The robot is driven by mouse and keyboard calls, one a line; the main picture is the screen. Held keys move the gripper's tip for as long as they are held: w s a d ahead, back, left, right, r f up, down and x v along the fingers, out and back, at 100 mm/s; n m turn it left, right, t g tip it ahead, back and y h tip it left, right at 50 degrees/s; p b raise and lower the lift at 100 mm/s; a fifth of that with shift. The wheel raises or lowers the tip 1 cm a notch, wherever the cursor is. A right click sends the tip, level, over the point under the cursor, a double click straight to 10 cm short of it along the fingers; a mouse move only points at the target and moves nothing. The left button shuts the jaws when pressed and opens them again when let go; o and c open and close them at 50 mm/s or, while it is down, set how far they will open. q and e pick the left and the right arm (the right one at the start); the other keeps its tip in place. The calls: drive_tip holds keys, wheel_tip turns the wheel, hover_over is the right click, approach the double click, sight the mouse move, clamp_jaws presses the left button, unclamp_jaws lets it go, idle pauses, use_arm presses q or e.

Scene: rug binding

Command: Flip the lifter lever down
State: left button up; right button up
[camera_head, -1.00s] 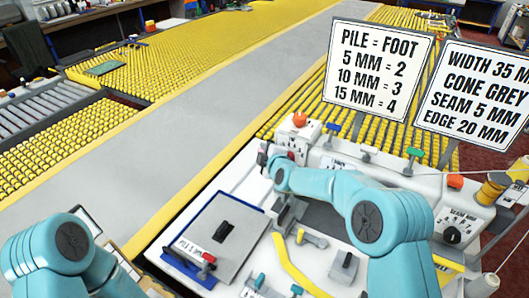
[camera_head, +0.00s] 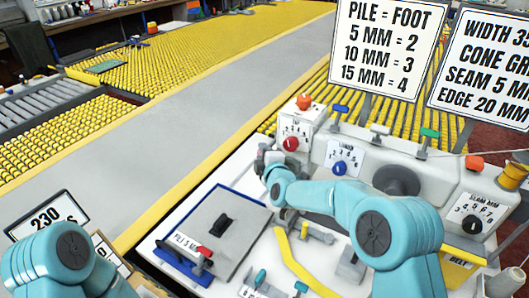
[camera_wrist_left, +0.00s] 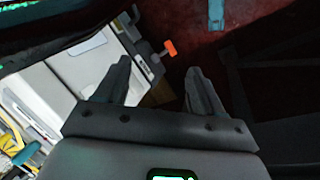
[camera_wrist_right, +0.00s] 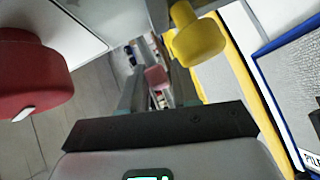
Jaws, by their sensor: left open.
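The white sewing machine (camera_head: 400,175) stands at the right, with blue, white and green (camera_head: 429,134) levers on top and a red dial (camera_head: 291,144) on its left end. My right gripper (camera_head: 264,158) is at that left end, mostly hidden behind my arm. In the right wrist view its fingers are apart, with a blurred pinkish thing (camera_wrist_right: 157,77) beyond the gap. A yellow knob (camera_wrist_right: 200,42) is close by the right finger; I cannot tell if they touch, or whether it is the lifter lever. A red knob (camera_wrist_right: 30,75) is at left. My left gripper (camera_wrist_left: 158,85) is open and empty.
An orange button (camera_head: 304,102) tops the machine. A blue-edged plate (camera_head: 220,235), a yellow strip (camera_head: 295,262) and small clamps lie on the white table. Two signs (camera_head: 388,45) stand behind. The grey belt (camera_head: 190,110) at left is clear.

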drive_tip(key=shift+w+r, duration=0.1)
drive_tip(key=shift+s+d+r, duration=0.1)
drive_tip(key=shift+s, duration=0.15)
drive_tip(key=b+v, duration=0.4)
drive_tip(key=v, duration=1.1)
drive_tip(key=shift+s, duration=0.45)
